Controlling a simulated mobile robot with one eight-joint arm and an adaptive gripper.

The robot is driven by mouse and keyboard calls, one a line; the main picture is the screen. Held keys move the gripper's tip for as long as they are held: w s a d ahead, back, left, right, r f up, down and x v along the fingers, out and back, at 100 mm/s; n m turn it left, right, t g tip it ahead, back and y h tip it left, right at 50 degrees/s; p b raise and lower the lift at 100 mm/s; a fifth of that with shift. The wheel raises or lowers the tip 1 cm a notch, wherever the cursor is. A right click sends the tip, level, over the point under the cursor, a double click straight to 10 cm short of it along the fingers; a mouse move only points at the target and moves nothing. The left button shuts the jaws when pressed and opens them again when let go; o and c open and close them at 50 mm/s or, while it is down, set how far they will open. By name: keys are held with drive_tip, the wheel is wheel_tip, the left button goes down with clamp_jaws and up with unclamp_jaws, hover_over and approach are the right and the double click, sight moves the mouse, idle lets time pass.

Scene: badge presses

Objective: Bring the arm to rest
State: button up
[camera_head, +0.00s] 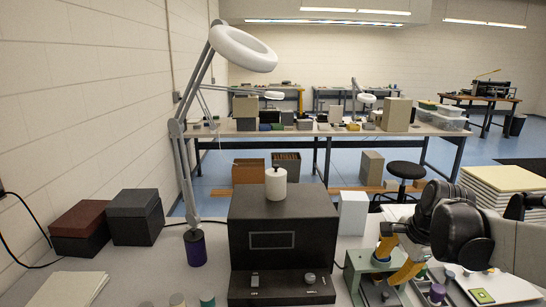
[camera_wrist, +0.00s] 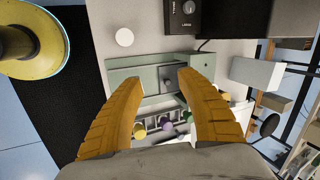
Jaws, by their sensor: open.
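My arm reaches in from the right in the head view, with dark rounded links. My gripper (camera_head: 391,262) has yellow-orange fingers and hangs over the grey-green badge press (camera_head: 362,283) on the near bench. In the wrist view my gripper (camera_wrist: 158,84) shows its two fingers spread apart with nothing between them. The badge press (camera_wrist: 124,76) lies beyond and between the fingertips there. I cannot tell whether the fingers touch it.
A black box-shaped machine (camera_head: 283,238) with a white round-topped jar (camera_head: 276,183) on it stands left of the press. A magnifier lamp (camera_head: 243,48), a white block (camera_head: 352,214), small cylinders and a white tray (camera_head: 500,287) are nearby. A stool (camera_head: 406,170) stands behind.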

drive_tip(key=s+a+n+t, duration=0.1)
drive_tip(key=s+a+n, duration=0.2)
drive_tip(key=s+n, duration=0.2)
drive_tip(key=s+a+n+t+h, duration=0.1)
drive_tip(key=s+a+n, duration=0.2)
drive_tip(key=s+n, duration=0.2)
drive_tip(key=s+a+n+t, duration=0.1)
drive_tip(key=s+a+n, duration=0.2)
drive_tip(key=s, duration=0.6)
drive_tip(key=n, duration=0.2)
drive_tip(key=shift+a+r+n, duration=0.3)
drive_tip(key=shift+r+n, duration=0.05)
drive_tip(key=shift+n, duration=0.05)
